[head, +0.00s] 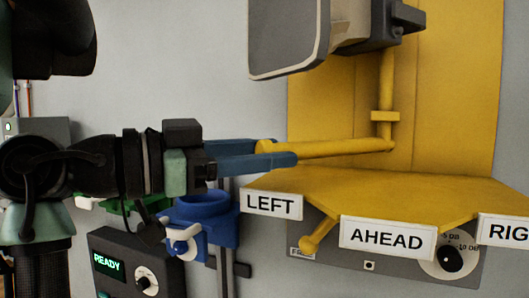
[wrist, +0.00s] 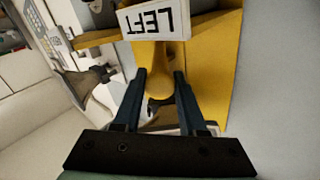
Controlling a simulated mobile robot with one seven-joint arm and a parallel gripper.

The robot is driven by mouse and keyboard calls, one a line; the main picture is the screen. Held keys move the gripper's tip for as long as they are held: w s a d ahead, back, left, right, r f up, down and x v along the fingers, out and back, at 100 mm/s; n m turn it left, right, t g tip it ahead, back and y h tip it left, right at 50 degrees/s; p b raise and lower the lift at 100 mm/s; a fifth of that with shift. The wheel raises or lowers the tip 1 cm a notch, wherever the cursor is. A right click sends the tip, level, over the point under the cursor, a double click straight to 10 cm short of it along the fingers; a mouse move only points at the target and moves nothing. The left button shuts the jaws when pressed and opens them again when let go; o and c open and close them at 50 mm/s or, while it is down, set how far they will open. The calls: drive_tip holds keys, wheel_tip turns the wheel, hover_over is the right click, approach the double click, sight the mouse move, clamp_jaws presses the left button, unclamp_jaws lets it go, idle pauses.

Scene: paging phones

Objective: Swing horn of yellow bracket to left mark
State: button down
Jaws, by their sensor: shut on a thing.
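The yellow bracket (head: 460,90) is on the wall, with a flat shelf below bearing LEFT (head: 272,204), AHEAD (head: 388,238) and a partly cut-off right-hand plate. The grey horn (head: 287,42) is at the top, its mouth facing left and its upper part out of frame. A yellow handle (head: 345,148) runs left from the upright rod beneath the horn. My gripper (head: 275,155) is shut on the handle near its left end, above the LEFT plate. In the wrist view the handle (wrist: 160,82) lies between the fingers, by the upside-down LEFT plate (wrist: 146,17).
A blue holder (head: 205,225) and a READY box (head: 140,268) with a knob sit below my gripper. A grey dial box (head: 400,272) and a small yellow knob (head: 316,236) are under the shelf. A beige horn-like thing (wrist: 88,85) shows left in the wrist view.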

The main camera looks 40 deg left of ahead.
drive_tip(key=shift+c, duration=2.3)
unclamp_jaws()
drive_tip(key=v, duration=1.3)
drive_tip(key=shift+b, duration=0.4)
drive_tip(key=shift+d, duration=0.1)
